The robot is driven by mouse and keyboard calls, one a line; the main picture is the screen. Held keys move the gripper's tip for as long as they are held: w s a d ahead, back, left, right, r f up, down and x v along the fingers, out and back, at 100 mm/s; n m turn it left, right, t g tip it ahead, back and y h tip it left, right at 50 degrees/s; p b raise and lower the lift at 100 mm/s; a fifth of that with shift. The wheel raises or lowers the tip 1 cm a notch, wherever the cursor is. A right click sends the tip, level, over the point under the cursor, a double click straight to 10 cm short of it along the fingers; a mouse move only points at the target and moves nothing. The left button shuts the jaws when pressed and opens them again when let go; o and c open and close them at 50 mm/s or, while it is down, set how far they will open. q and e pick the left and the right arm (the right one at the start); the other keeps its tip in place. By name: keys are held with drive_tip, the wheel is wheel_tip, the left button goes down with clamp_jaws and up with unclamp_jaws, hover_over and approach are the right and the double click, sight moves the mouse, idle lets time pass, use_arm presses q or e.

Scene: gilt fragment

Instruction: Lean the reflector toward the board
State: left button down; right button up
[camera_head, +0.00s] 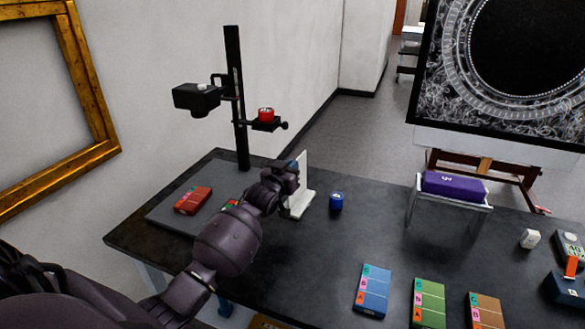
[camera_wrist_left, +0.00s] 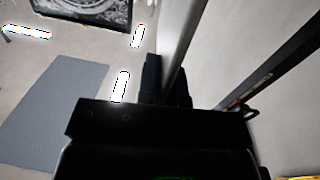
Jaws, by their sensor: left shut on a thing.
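The reflector (camera_head: 302,196) is a white upright panel on a white foot. It stands on the dark table, at the right side of the grey board (camera_head: 168,212). My left gripper (camera_head: 291,172) is shut on the panel's upper part, and my arm crosses over part of the board. In the left wrist view the two dark fingers (camera_wrist_left: 166,84) have the thin panel (camera_wrist_left: 183,50) between them. A small coloured item (camera_head: 230,204) there is mostly hidden by my arm. My right gripper is not in view.
A black column (camera_head: 236,100) with a camera (camera_head: 197,97) rises behind the board. A blue jar (camera_head: 336,201) stands just right of the reflector. A purple block (camera_head: 453,186) rests on a stand. Several colour cards (camera_head: 371,291) lie in front. The table's middle is clear.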

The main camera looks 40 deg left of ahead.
use_arm(q)
drive_tip(key=a+n, duration=0.2)
drive_tip(key=a, duration=0.1)
drive_tip(key=a+f+n, duration=0.1)
drive_tip(key=n, duration=0.1)
drive_tip(key=shift+s+a+p, duration=0.35)
drive_tip(key=shift+a+p, duration=0.05)
drive_tip(key=c, duration=1.3)
unclamp_jaws()
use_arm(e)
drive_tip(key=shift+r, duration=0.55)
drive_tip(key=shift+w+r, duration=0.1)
use_arm(q)
drive_tip(key=shift+s+d, duration=0.25)
drive_tip(key=shift+s, duration=1.55)
drive_tip(key=shift+s+d, duration=0.3)
drive_tip(key=shift+s, duration=1.5)
drive_tip(key=shift+s+d, duration=0.25)
drive_tip(key=shift+s, duration=1.55)
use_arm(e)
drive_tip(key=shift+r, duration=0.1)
